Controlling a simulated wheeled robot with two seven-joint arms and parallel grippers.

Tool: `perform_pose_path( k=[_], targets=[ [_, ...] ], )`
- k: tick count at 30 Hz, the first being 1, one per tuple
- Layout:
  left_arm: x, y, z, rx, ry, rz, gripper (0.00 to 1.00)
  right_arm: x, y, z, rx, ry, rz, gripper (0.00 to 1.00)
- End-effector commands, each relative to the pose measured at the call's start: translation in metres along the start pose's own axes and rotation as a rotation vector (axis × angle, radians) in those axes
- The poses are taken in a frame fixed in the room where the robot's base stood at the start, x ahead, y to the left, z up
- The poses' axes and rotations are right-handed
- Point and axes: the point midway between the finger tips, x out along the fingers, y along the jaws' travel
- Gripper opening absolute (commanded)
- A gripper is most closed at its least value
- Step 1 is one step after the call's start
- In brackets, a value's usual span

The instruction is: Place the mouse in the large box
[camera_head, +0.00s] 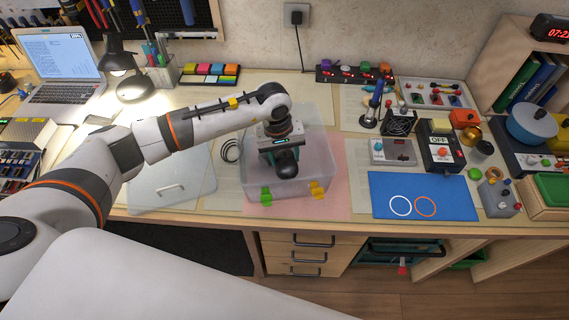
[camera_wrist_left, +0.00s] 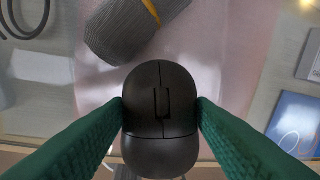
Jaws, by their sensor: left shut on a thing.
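The black mouse (camera_head: 287,164) is in my left gripper (camera_head: 283,150). In the left wrist view, the mouse (camera_wrist_left: 160,112) sits between the two green fingers of my left gripper (camera_wrist_left: 160,118), which press on its sides. The large box (camera_head: 295,187) is translucent, with green and yellow latches on its front. The mouse appears over the box's open top; I cannot tell how far it is from the floor of the box. A grey cylinder with an orange band (camera_wrist_left: 125,25) lies below and beyond the mouse. My right gripper is not in view.
A clear lid with a handle (camera_head: 172,185) lies left of the box. A blue mat (camera_head: 425,207) with two rings lies to its right. A desk lamp (camera_head: 130,85) and laptop (camera_head: 60,70) stand at the back left. Several electronic devices crowd the right side.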

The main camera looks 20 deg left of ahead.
Motion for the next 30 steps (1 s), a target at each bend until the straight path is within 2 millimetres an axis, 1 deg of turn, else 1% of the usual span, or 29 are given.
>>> perform_pose_path(
  k=[1,3,7,11,15,23,27,28,30],
  targets=[
    [0.008,0.001,-0.001,-0.001,0.004,0.0,0.26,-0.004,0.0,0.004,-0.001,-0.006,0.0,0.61],
    [0.018,0.002,-0.001,-0.001,0.001,0.0,0.26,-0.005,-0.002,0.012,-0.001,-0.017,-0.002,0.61],
    [0.028,0.003,0.0,0.0,0.001,-0.001,0.26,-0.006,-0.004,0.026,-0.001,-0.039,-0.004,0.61],
    [0.045,0.006,-0.001,-0.001,0.003,0.001,0.26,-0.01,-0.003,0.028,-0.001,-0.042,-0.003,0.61],
    [0.061,0.007,0.0,-0.001,0.001,-0.001,0.26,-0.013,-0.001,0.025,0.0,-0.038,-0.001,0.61],
    [0.064,0.008,0.0,0.001,-0.001,-0.002,0.26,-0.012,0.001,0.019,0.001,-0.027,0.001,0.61],
    [0.068,0.008,0.0,0.001,-0.001,-0.002,0.26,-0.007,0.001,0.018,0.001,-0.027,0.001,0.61],
    [0.068,0.008,0.0,0.001,-0.001,-0.001,0.51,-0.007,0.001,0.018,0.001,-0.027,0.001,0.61],
    [0.067,0.008,0.0,0.001,-0.001,-0.001,0.62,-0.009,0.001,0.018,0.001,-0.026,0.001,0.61]
  ],
)
